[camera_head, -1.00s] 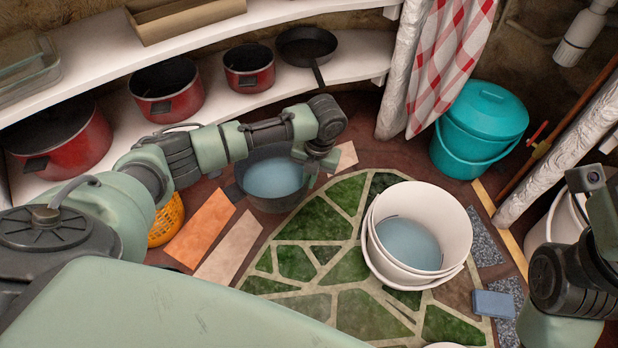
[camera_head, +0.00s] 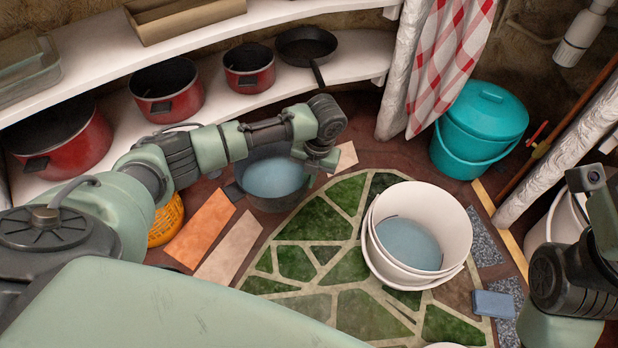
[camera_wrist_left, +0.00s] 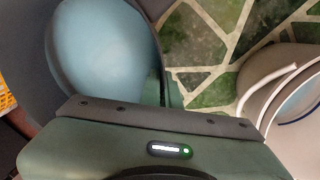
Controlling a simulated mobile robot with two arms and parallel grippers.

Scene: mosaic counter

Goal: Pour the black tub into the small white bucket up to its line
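The black tub (camera_head: 268,203) stands on the floor left of centre with pale blue liquid in it; the liquid also shows in the left wrist view (camera_wrist_left: 105,45). My left gripper (camera_head: 318,160) is at the tub's right rim and appears shut on it, though its fingertips are hidden. The small white bucket (camera_head: 453,228) stands upright to the right, apart from the tub, with blue liquid low inside.
Orange (camera_head: 201,228) and beige (camera_head: 230,247) tiles and a yellow basket (camera_head: 166,220) lie left of the tub. A teal lidded bucket (camera_head: 482,122) stands behind. A blue sponge-like block (camera_head: 493,304) lies front right. Green mosaic floor between tub and bucket is clear.

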